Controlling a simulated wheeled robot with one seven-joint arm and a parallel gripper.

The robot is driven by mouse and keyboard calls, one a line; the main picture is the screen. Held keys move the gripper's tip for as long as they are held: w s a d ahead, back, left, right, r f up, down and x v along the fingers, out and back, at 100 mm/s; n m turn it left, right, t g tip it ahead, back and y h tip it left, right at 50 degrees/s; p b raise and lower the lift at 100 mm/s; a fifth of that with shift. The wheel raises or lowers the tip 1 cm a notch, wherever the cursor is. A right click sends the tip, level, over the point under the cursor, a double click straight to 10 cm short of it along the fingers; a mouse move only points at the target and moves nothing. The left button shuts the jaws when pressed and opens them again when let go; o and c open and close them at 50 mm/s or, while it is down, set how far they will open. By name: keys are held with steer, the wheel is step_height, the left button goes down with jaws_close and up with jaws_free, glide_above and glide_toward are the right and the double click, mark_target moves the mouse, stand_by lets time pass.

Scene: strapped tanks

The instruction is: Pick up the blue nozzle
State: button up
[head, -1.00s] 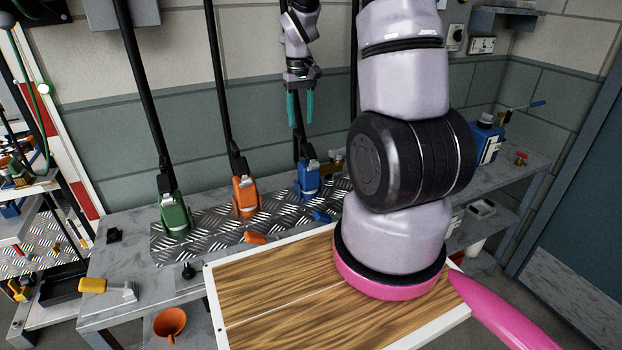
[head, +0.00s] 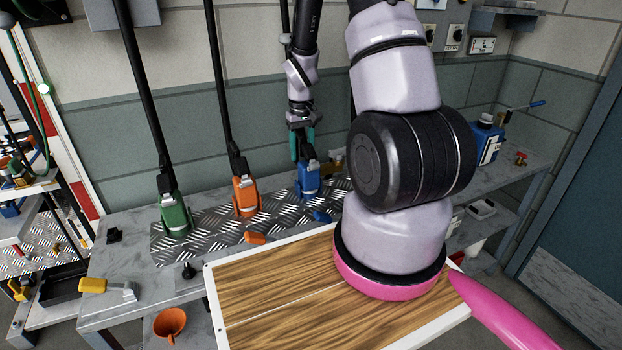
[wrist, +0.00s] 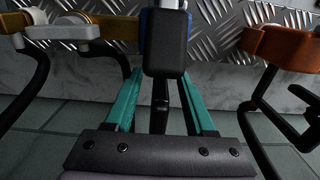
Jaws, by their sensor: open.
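The blue nozzle (head: 308,180) stands upright on the diamond-patterned metal plate (head: 284,216) on the bench, with a grey-white piece and black part at its top. My gripper (head: 303,152) points down over it with its teal fingers open, their tips level with its upper part. In the wrist view my gripper (wrist: 157,80) has one finger on each side of a black block (wrist: 166,45) at the top, with some blue showing behind it. I cannot tell whether a finger touches it. The nozzle's lower part is mostly hidden in the wrist view.
An orange nozzle (head: 245,195) and a green nozzle (head: 174,214) stand to the left, each below a black pole-like hose. Small loose orange (head: 254,237) and blue (head: 322,216) pieces lie in front. A brass-coloured part (head: 335,162) is close on the right.

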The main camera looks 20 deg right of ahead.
jaws_close()
stand_by(1.4)
